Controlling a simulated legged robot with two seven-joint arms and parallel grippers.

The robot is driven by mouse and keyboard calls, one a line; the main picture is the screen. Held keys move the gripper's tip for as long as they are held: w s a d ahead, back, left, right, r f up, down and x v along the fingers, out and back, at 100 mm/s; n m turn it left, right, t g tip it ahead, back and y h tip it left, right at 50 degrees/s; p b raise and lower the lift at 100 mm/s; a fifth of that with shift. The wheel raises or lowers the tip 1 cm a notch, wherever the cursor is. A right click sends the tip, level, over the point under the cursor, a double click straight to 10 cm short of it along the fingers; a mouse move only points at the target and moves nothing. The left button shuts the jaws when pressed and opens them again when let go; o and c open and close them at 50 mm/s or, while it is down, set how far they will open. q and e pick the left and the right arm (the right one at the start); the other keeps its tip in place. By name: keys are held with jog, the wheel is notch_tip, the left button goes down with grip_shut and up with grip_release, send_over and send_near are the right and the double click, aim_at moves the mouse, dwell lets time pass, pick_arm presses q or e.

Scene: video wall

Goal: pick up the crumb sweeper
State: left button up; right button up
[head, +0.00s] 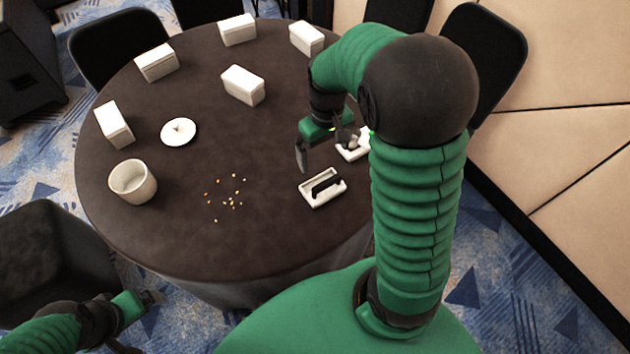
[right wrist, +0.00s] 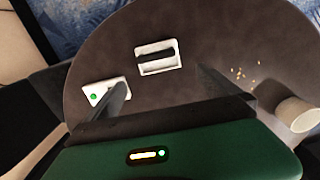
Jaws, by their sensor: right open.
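The likely crumb sweeper, a white oblong piece with a black bar along its middle (head: 325,186), lies on the round dark table (head: 170,235), right of the crumbs (head: 230,202). It also shows in the right wrist view (right wrist: 156,56), ahead of the fingers. My right gripper (head: 325,150) is open and empty, above the table behind the sweeper in the head view. Its spread fingers show in the right wrist view (right wrist: 165,88). My left gripper (head: 150,298) is low at the left, beside the table; its jaw opening is unclear.
A white piece with a green dot (right wrist: 96,96) lies near the sweeper, partly behind my right gripper in the head view. A white pot (head: 133,184), a round lid (head: 178,132) and several white boxes (head: 242,85) stand on the table. Dark chairs (head: 120,45) surround it.

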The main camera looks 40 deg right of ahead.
send_near(326, 180)
jog(key=shift+s+a+f+b, duration=0.1)
jog(key=shift+s+f+b, duration=0.25)
jog(key=shift+s, duration=0.2)
jog(key=f, duration=0.1)
jog(key=w+f, duration=0.1)
jog(key=f, duration=0.1)
jog(key=w+d+f, duration=0.1)
jog(key=f, duration=0.1)
jog(key=shift+f, duration=0.2)
jog(key=f, duration=0.1)
jog(key=a+f, duration=0.1)
jog(key=f, duration=0.2)
jog(key=shift+s+a+b, duration=0.15)
jog(key=shift+s+b, duration=0.2)
jog(key=shift+b, duration=0.05)
jog(key=shift+w+f, duration=0.1)
jog(key=shift+f, duration=0.15)
jog(key=shift+w+d+f, duration=0.1)
jog(key=shift+d, duration=0.15)
jog(key=shift+c, duration=0.3)
jog(key=shift+d, duration=0.15)
jog(key=c, duration=0.5)
pick_arm(q)
jog(key=shift+s+d+f, duration=0.25)
jog(key=shift+d+f, duration=0.15)
jog(key=shift+f, duration=0.35)
pick_arm(e)
jog(key=shift+a, duration=0.25)
jog(key=c, duration=0.8)
